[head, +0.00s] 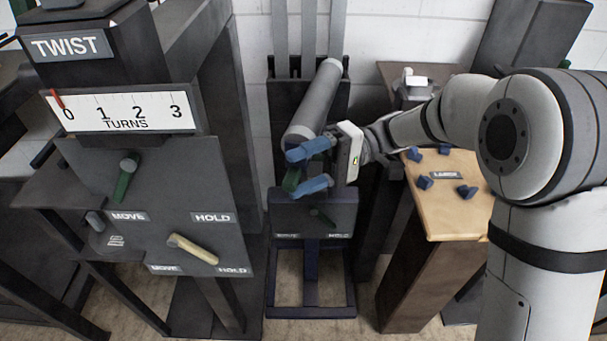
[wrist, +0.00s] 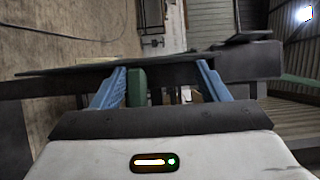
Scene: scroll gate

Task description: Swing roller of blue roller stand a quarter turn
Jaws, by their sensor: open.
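The blue roller stand (head: 341,224) is a dark, navy-tinted frame at the middle of the head view. Its grey roller (head: 317,102) slants from upper right down to lower left. My gripper (head: 287,173) is open at the roller's near lower end, with blue fingers pointing left. A green handle (head: 290,181) shows between the fingers, partly hidden by them. In the wrist view, a green block (wrist: 137,88) lies between the fingers of my gripper (wrist: 162,68), close to the left finger. Whether either finger touches it is unclear.
A dark TWIST cabinet (head: 190,150) with a turns scale (head: 122,110) and levers stands close on the left. A wooden-topped pedestal (head: 450,215) with several blue pieces stands on the right, beneath my arm. A white wall is behind.

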